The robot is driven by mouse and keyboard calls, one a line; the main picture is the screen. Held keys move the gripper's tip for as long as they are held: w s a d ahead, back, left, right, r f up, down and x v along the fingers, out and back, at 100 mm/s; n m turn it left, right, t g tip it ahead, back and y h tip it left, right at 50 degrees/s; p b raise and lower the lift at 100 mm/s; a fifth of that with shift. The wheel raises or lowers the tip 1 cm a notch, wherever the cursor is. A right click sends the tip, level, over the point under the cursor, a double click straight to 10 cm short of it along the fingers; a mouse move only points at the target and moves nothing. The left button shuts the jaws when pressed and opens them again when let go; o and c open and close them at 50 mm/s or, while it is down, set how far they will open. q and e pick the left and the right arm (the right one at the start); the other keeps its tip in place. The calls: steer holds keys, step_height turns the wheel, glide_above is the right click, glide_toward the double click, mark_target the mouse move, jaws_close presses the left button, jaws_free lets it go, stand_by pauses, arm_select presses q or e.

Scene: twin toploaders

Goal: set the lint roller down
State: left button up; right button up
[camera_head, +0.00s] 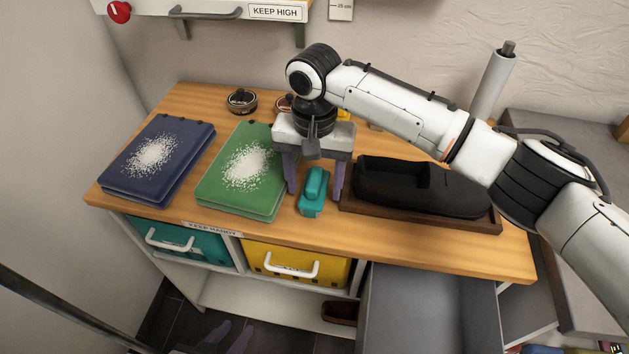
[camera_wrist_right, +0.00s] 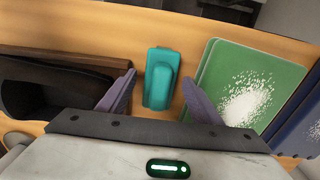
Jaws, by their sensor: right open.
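The teal lint roller (camera_head: 313,190) rests on the wooden worktop between the green folded cloth and the dark tray. My right gripper (camera_head: 315,189) points down over it, open, with one purple finger on each side. In the right wrist view the lint roller (camera_wrist_right: 160,78) lies between the spread fingertips (camera_wrist_right: 158,80), with a visible gap to each. My left gripper (camera_head: 230,335) seems to show only as purple fingers at the bottom edge, below the worktop; its opening is unclear.
A green folded cloth (camera_head: 240,195) and a blue one (camera_head: 150,185), both speckled white, lie left. A brown tray (camera_head: 480,226) holding a black item (camera_head: 420,187) stands close on the right. Small round pots (camera_head: 241,100) sit behind. Teal and yellow drawers (camera_head: 290,265) are below.

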mark_target(314, 177)
step_height(314, 177, up, 12)
steer(key=shift+r+b, duration=0.15)
steer(key=shift+b, duration=0.3)
